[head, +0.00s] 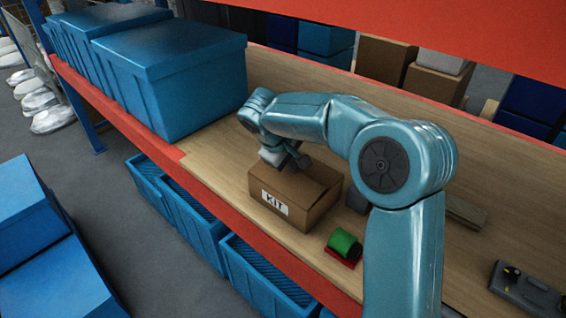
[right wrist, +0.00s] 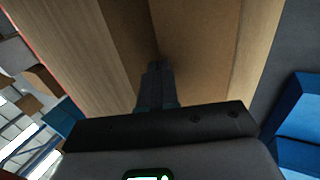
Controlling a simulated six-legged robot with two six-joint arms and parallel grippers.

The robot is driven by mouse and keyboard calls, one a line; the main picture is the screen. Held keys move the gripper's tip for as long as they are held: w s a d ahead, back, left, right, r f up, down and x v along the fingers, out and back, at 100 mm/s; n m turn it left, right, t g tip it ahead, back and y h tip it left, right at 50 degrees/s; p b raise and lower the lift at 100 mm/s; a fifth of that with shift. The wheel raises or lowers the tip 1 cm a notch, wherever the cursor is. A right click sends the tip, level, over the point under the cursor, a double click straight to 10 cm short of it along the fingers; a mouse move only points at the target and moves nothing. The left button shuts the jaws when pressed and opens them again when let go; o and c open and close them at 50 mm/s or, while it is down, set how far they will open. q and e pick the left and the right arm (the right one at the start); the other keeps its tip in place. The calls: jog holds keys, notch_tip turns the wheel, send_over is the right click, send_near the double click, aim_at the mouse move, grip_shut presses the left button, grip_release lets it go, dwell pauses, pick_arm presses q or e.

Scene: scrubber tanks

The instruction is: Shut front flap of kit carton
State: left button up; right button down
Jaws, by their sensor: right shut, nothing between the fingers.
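The kit carton (head: 318,213) is a brown cardboard box on the wooden shelf, with a white KIT label (head: 275,202) on its front face. Its top looks mostly covered by cardboard. I cannot tell clearly how far the front flap is folded. My right gripper (head: 300,163) is over the carton's far left top edge, and my wrist hides part of that edge. In the right wrist view its fingers (right wrist: 157,70) are shut and empty, with their tips close to a brown cardboard surface (right wrist: 195,35); I cannot tell whether they touch it. My left gripper is not in view.
Large blue lidded bins (head: 170,80) stand left of the carton. A green roll on a red base (head: 344,245) sits just right of it, near the orange shelf edge. A grey device (head: 527,290) lies at far right. Open blue bins (head: 195,225) line the level below.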

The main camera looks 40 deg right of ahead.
jog(key=shift+d+f, duration=0.2)
jog(key=shift+f, duration=0.15)
dwell(0.6)
